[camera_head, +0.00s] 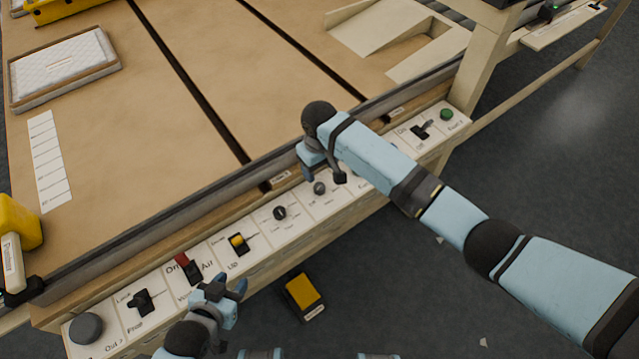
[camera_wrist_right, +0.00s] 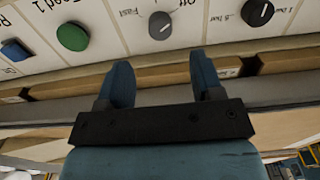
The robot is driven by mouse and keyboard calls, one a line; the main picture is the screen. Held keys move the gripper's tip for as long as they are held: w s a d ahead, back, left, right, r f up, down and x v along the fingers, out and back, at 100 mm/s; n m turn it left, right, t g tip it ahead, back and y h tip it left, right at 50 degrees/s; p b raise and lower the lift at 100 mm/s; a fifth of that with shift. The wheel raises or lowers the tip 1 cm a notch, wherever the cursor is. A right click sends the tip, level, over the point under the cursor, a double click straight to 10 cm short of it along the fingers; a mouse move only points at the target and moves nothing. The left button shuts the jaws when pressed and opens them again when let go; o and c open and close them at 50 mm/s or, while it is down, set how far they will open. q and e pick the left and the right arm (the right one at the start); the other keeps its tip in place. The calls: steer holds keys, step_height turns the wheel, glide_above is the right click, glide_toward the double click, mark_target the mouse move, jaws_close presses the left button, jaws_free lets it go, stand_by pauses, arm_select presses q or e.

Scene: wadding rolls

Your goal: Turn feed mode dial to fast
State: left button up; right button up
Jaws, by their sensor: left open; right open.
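A grey round dial (camera_head: 320,188) sits on the white control panel along the table's front edge. In the right wrist view the same dial (camera_wrist_right: 160,25) has "Fast" and "Off" printed beside it. My right gripper (camera_head: 324,175) is open and empty, close to this dial. In its wrist view the two fingertips (camera_wrist_right: 161,65) are spread, with the dial just beyond the gap and apart from them. The dial's pointer is hard to read. My left gripper (camera_head: 229,284) is open and empty, low in front of the panel's yellow switch.
Along the panel are a black dial (camera_head: 280,213), yellow switch (camera_head: 239,243), red switch (camera_head: 188,266), black lever (camera_head: 140,302) and green button (camera_head: 446,114). A yellow-topped pedal (camera_head: 304,291) lies on the floor.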

mark_target(320, 186)
step_height(320, 186, down, 8)
steer(key=shift+r, duration=0.1)
steer(key=shift+c, duration=0.3)
steer(key=c, duration=0.9)
steer(key=shift+o, duration=0.2)
